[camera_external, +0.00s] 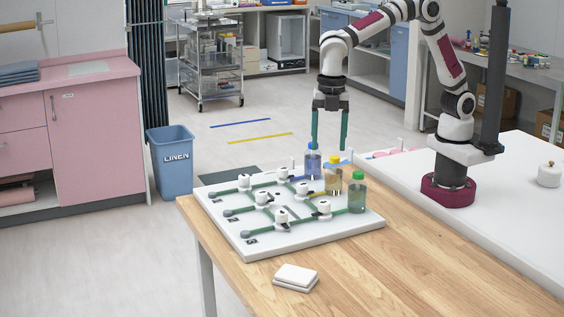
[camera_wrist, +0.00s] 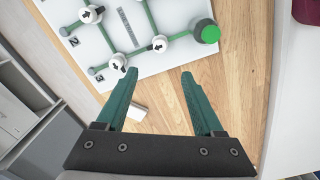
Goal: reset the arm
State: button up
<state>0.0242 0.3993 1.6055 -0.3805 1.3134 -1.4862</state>
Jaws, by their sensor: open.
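My gripper (camera_external: 329,130) hangs pointing down behind the far side of the white valve board in the external view. Its two green fingers are apart with nothing between them. In the wrist view my gripper (camera_wrist: 158,74) is also open and empty. The white board (camera_external: 330,231) lies on the wooden table and carries green pipes with several white knobs bearing black arrows. Three bottles stand along its right side: a blue one (camera_external: 312,165), a yellow one (camera_external: 333,180) and a green one (camera_external: 357,196). The green-capped bottle (camera_wrist: 207,32) also shows in the wrist view.
A folded white cloth or pad (camera_external: 296,277) lies on the wooden table (camera_external: 400,270) in front of the board. The table's front right is clear. A small white lidded pot (camera_external: 549,174) stands on the white surface right of my base. A blue linen bin (camera_external: 170,163) stands on the floor.

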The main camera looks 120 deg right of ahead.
dwell(0.3)
jog(key=s+a+m+y, duration=0.1)
jog(key=s+a+m, duration=0.1)
jog(key=s+m, duration=0.7)
jog(key=s+a+m, duration=0.2)
jog(key=s+m, duration=0.7)
jog(key=s, duration=1)
jog(key=shift+s+a+r+y, duration=0.4)
jog(key=shift+r, duration=0.05)
dwell(0.5)
